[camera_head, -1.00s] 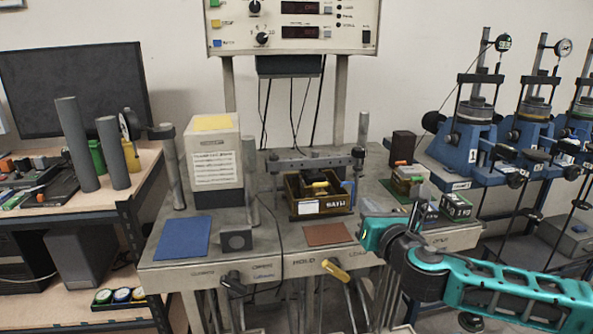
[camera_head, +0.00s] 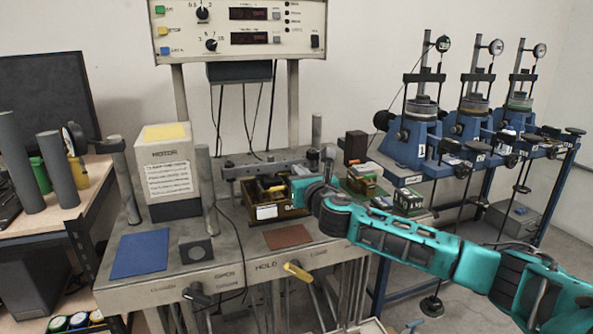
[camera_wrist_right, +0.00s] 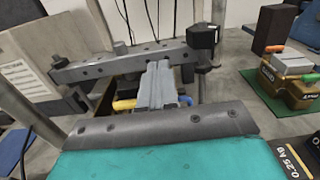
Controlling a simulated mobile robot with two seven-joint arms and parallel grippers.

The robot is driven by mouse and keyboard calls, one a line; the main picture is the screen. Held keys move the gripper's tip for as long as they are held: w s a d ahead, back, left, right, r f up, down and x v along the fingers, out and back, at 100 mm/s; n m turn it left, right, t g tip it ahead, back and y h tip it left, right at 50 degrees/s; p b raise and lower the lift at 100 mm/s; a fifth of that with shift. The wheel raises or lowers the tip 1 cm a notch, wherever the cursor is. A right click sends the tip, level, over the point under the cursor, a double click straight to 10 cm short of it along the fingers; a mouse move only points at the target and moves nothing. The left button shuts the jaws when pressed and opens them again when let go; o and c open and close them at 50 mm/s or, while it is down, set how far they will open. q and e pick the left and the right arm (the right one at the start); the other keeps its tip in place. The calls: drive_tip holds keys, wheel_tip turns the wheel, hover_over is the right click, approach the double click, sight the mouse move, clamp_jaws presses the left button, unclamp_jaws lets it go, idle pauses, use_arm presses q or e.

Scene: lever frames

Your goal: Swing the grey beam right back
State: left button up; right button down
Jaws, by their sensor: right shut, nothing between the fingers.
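The grey beam (camera_head: 262,168) lies roughly level across the back of the bench, above a brown bin (camera_head: 266,213). In the right wrist view the beam (camera_wrist_right: 125,62) runs across the picture, with a dark block at its right end. My right gripper (camera_head: 296,182) is at the near side of the beam, by its right half, and partly hides the bin. Its closed fingers (camera_wrist_right: 157,68) point at the beam with nothing between them; I cannot tell whether they touch it. My left gripper is not in view.
An upright post (camera_head: 317,132) stands by the beam's right end. The motor box (camera_head: 165,165) stands at left, next to another post (camera_head: 207,185). A yellow-handled lever (camera_head: 298,272) is at the bench front.

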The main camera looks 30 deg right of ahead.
drive_tip(key=shift+x, duration=1.15)
